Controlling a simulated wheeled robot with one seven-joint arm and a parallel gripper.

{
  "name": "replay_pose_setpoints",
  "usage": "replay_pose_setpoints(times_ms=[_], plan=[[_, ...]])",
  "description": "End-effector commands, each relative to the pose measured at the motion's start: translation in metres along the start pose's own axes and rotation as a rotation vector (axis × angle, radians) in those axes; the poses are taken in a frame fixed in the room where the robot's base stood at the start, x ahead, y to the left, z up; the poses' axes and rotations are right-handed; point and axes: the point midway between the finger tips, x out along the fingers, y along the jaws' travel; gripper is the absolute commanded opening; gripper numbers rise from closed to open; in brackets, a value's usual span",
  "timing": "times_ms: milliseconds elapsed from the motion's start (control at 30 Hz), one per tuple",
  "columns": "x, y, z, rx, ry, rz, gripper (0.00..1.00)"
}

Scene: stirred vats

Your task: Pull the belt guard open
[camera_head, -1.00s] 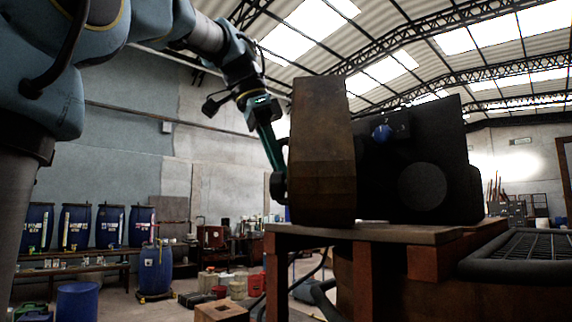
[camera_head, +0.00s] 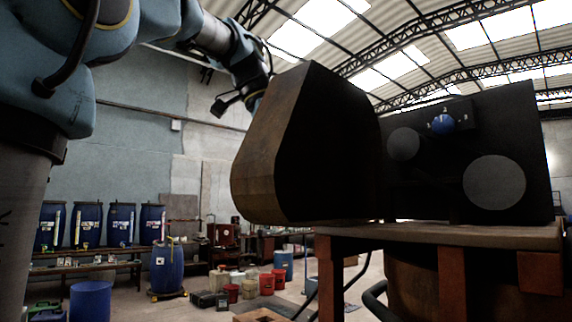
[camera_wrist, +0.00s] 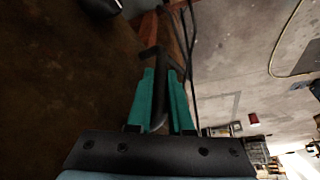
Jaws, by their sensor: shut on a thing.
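The belt guard (camera_head: 258,150) is a large rusty-brown cover with a dark inner side. It stands swung out at an angle from the black drive housing (camera_head: 525,130), still joined near its right side. Two round pulleys show on the housing: a small one (camera_head: 404,145) and a larger one (camera_head: 494,182). In the wrist view the guard's brown face (camera_wrist: 60,80) fills the left. My gripper (camera_wrist: 160,76) has its green fingers shut around the guard's dark bar handle (camera_wrist: 159,118). In the head view the guard hides my gripper and the handle.
A blue selector knob (camera_head: 442,124) sits on the housing. The wooden-topped stand (camera_head: 450,236) carries the drive. Blue drums (camera_head: 75,225) line the back left wall. Buckets and a wheeled blue barrel (camera_head: 167,270) stand on the floor behind. Space left of the guard looks open.

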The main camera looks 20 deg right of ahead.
Motion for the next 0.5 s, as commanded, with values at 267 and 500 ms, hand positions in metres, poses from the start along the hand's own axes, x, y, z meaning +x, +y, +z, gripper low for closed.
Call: replay_pose_setpoints(times_ms=[267, 500], plan=[[0.0009, -0.0003, 0.0005, -0.003, -0.002, 0.002, 0.00], [0.0009, -0.0003, 0.0004, -0.002, -0.002, 0.002, 0.32]])
